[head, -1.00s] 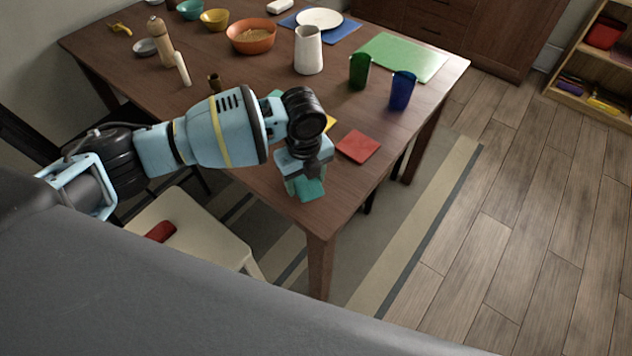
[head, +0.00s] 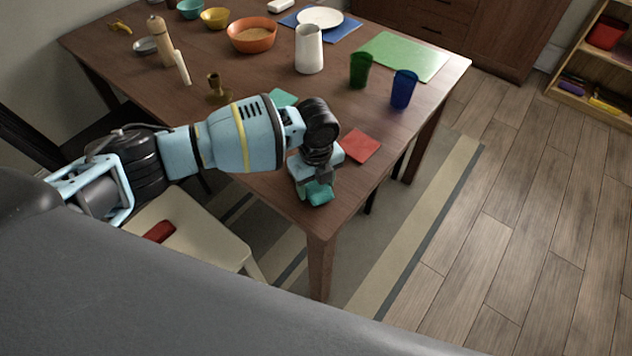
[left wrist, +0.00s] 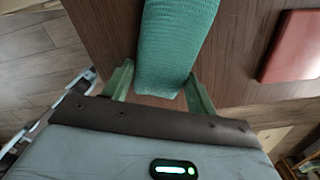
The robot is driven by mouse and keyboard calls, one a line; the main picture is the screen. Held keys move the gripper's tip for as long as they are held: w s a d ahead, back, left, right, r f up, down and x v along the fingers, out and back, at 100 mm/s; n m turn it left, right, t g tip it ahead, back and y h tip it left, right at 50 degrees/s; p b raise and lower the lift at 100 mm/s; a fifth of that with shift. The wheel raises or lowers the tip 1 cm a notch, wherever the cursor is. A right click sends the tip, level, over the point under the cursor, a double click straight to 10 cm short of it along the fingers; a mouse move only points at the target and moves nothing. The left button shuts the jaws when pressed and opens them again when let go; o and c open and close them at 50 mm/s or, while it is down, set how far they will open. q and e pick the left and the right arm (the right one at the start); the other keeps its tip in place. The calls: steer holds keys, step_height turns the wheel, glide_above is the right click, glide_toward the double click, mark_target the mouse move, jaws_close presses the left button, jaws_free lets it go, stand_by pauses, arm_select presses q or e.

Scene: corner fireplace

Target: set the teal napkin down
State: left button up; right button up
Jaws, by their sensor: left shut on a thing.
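The teal napkin (head: 319,193) is between the fingers of my left gripper (head: 314,190), at the near corner of the table. In the left wrist view the napkin (left wrist: 176,45) is a folded, ribbed teal strip, and the two fingers of my left gripper (left wrist: 158,85) are shut on it. The table top (left wrist: 110,45) shows on both sides of it. I cannot tell whether the napkin touches the table. My right gripper is in neither view.
Another teal cloth (head: 283,98) lies partly behind my arm. A brass candlestick (head: 216,88), a blue cup (head: 403,89) and a green cup (head: 360,70) stand farther back. A white chair (head: 205,235) is at the near side.

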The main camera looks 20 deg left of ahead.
mark_target(316, 185)
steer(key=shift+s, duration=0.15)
arm_select(q)
steer(key=shift+f, duration=0.2)
steer(key=o, duration=1)
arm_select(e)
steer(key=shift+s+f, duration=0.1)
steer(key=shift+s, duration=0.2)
arm_select(q)
steer(key=shift+r, duration=0.2)
step_height(316, 185, up, 12)
steer(key=shift+p, duration=0.55)
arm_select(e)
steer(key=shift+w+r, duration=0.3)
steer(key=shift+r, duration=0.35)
